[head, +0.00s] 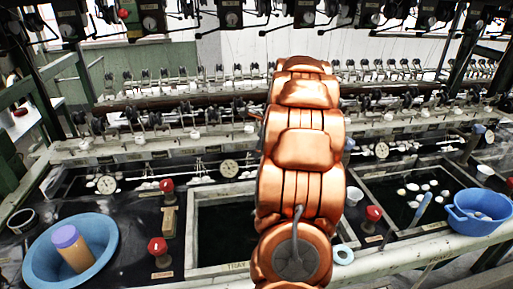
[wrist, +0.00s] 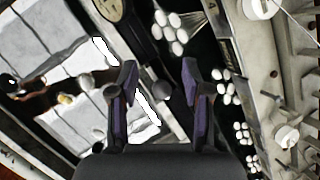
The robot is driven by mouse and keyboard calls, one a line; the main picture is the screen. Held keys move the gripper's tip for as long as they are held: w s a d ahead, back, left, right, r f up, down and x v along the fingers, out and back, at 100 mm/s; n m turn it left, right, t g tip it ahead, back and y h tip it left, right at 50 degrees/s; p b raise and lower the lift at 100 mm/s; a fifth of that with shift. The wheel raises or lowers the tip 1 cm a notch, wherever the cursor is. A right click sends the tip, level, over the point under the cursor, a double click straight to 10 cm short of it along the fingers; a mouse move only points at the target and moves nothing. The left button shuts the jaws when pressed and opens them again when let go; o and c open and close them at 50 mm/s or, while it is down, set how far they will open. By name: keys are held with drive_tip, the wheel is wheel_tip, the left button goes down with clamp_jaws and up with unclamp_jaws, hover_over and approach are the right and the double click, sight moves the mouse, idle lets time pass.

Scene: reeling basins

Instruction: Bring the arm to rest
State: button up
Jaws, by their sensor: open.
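My copper-coloured arm (head: 302,150) rises through the middle of the head view and stretches out over the basin bench. Its far end is hidden behind its own links, so my gripper does not show there. In the wrist view my gripper (wrist: 160,75) is open, its two dark purple fingers well apart. No object is held between them. Behind the fingers are a dark surface and several white cocoons (wrist: 170,28), along with bright pale panels on the left.
A blue bowl (head: 35,262) with an orange cylinder (head: 75,252) stands at left. A blue basin (head: 478,212) stands at right. Red knobs (head: 157,246) sit on the bench beside the dark central basin (head: 225,225). Reeling machinery (head: 200,85) spans the back.

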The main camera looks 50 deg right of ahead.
drive_tip(key=shift+a, duration=0.1)
drive_tip(key=s+a+r+n+g+y, duration=0.1)
drive_tip(key=s+a+n+g, duration=0.1)
drive_tip(key=a+n, duration=0.95)
drive_tip(key=s+a+r+n+g+y, duration=0.1)
drive_tip(key=s+a+r+n, duration=0.2)
drive_tip(key=a, duration=1.6)
drive_tip(key=s+a+f+n+g, duration=0.2)
drive_tip(key=s+a+n, duration=0.4)
drive_tip(key=s+n, duration=0.2)
drive_tip(key=s+a+f+n+g+h+p, duration=0.1)
drive_tip(key=s+a+n, duration=0.6)
drive_tip(key=s, duration=0.6)
drive_tip(key=shift+a+f+n+g+h, duration=0.3)
drive_tip(key=shift+f+n+g, duration=0.1)
drive_tip(key=shift+n, duration=0.45)
